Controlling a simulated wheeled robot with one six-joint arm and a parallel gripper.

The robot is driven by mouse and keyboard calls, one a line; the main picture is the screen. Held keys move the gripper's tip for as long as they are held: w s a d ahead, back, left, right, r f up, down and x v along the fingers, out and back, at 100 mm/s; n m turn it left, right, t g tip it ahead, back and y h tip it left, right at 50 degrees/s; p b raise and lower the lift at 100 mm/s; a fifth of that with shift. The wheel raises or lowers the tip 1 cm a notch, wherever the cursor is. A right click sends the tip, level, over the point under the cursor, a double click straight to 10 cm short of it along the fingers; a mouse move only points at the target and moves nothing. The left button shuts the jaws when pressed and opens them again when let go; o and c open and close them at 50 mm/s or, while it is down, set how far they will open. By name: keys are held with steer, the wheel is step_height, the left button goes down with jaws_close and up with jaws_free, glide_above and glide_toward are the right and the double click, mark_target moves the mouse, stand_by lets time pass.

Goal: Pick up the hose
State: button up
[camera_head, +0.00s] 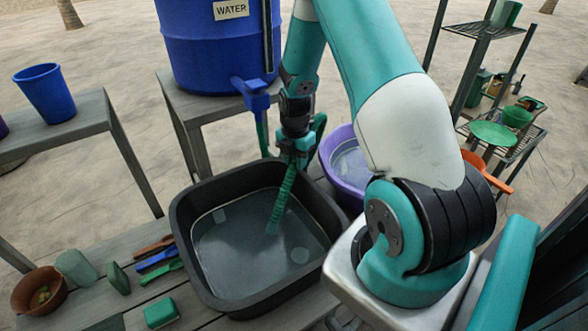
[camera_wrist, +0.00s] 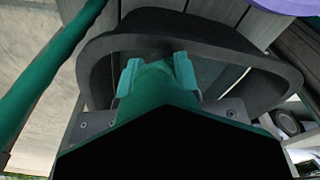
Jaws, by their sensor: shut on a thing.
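A green ribbed hose (camera_head: 283,192) hangs down from my gripper (camera_head: 296,152) in the head view, its lower end over or in the water of a black basin (camera_head: 184,240). My gripper is shut on the hose, above the basin's back rim. In the wrist view, the hose (camera_wrist: 158,82) shows between the two green fingertips (camera_wrist: 157,75). Another length of green hose (camera_wrist: 50,80) runs diagonally along the left of the wrist view. A blue tap (camera_head: 254,92) on the barrel is just left of my gripper.
A blue water barrel (camera_head: 212,50) stands behind on a wooden stand. A purple tub (camera_head: 350,166) with water sits right of the basin. Brushes (camera_head: 158,258), a green sponge (camera_head: 161,312) and a brown bowl (camera_head: 40,292) lie left on the table. A shelf (camera_head: 478,31) stands at right.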

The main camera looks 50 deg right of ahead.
step_height(320, 180, up, 18)
steer(key=b, duration=0.2)
steer(key=w+d+r+p, duration=0.1)
steer(key=d+r+p, duration=0.5)
steer(key=r+p, duration=0.2)
steer(key=shift+r+p, duration=0.15)
steer(key=shift+p, duration=0.3)
steer(key=shift+w, duration=0.1)
stand_by(0.3)
